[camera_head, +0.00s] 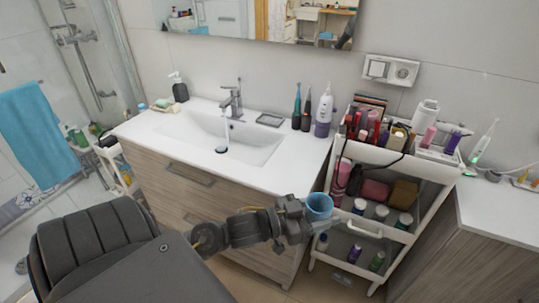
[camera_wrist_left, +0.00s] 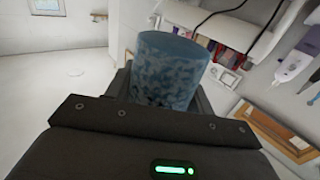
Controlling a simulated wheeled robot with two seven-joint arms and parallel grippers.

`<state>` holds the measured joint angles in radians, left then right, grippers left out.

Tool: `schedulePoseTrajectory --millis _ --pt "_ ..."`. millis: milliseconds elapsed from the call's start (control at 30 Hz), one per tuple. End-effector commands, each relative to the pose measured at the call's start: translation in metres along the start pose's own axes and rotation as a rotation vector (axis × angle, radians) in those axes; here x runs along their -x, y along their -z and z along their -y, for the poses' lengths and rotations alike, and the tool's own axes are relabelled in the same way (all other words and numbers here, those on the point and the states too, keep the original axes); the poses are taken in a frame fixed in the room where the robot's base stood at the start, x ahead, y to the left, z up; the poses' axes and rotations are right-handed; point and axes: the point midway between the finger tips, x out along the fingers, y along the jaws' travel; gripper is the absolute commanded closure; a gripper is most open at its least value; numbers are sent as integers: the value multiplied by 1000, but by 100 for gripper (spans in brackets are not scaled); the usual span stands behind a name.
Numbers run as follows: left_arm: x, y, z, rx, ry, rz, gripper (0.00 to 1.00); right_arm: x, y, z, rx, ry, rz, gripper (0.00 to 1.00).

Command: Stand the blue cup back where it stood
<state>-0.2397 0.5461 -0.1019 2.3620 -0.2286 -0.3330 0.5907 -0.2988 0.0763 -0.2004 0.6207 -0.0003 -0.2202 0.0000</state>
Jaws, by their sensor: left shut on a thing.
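The blue cup (camera_head: 319,207) is in my left gripper (camera_head: 303,222), in front of the white cart's left side. The cup also shows in the left wrist view (camera_wrist_left: 168,70), where it has a mottled blue side and rises between the dark fingers, which are partly hidden behind the gripper body. My left gripper is shut on the cup and holds it in the air, lower than the washbasin counter. In the head view the cup's open top faces up. My right gripper is not in view.
The white cart (camera_head: 417,165) holds cosmetics on its top and bottles on lower shelves. The white washbasin counter (camera_head: 290,178) is to the left, with a bare front edge. Toothbrushes and a flosser (camera_head: 323,112) stand at its back right. Another white counter (camera_head: 495,215) is at right.

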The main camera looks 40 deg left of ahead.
Motion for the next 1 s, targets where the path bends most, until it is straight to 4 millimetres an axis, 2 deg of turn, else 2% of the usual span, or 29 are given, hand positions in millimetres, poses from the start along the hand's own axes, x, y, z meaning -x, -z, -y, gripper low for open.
schedulePoseTrajectory --millis 67,167,333,500,600,733,900,1000 --pt "5 -6 13 -1 23 3 69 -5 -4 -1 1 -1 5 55" --pt "17 -16 44 -3 77 5 69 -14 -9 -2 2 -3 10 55" --pt "52 -24 126 -6 218 4 69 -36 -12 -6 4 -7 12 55" --pt "89 -5 200 -7 347 2 69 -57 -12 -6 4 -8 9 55" --pt "105 11 229 -5 397 2 69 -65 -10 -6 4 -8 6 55" --pt "117 28 250 0 433 0 69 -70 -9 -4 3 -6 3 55" --pt "120 35 256 5 445 -1 69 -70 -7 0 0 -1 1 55" --pt "114 33 257 6 445 -3 69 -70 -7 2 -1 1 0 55"
